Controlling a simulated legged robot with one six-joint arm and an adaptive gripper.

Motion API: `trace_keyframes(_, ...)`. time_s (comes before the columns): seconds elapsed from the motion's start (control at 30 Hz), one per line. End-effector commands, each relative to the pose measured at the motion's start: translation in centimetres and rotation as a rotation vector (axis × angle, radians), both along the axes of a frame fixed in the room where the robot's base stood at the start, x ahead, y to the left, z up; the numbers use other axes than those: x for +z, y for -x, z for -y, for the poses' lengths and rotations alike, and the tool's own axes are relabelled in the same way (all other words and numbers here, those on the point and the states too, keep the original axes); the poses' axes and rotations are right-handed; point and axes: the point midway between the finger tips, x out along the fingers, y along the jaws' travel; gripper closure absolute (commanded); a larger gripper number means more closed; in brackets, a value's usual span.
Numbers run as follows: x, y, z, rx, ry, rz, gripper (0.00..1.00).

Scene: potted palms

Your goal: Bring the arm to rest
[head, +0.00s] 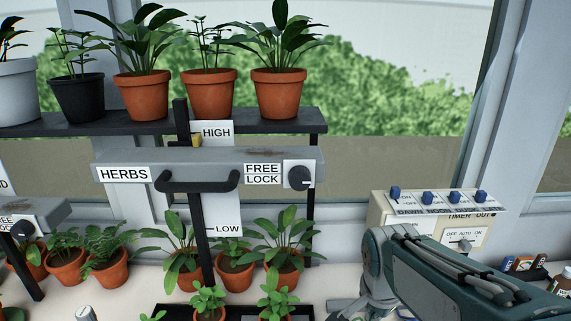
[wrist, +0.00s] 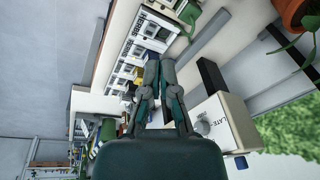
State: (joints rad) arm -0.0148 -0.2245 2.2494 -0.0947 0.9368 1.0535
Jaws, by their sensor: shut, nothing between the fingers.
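My gripper (wrist: 152,85) shows in the wrist view with its fingers together and nothing between them. It hangs in free space in front of a bench with equipment, seen at a tilt. In the head view my arm reaches in from the lower right, in front of a cream control box (head: 425,215). The gripper's fingertips cannot be made out clearly there. I see no contact between the gripper and any object.
A grey bar labelled HERBS (head: 215,165) with a black handle (head: 198,182) and a FREE/LOCK knob (head: 299,177) is at centre. A dark shelf (head: 310,122) carries several potted plants. More pots stand below. Small bottles and boxes (head: 522,264) lie at right.

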Motion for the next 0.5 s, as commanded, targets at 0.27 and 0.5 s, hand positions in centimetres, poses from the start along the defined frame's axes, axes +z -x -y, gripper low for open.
trace_keyframes(0.27, 3.5, 5.8, -0.5, 0.526, 0.103, 0.145, 1.00)
trace_keyframes(0.5, 4.4, 9.4, -0.9, 0.879, 0.231, 0.235, 1.00)
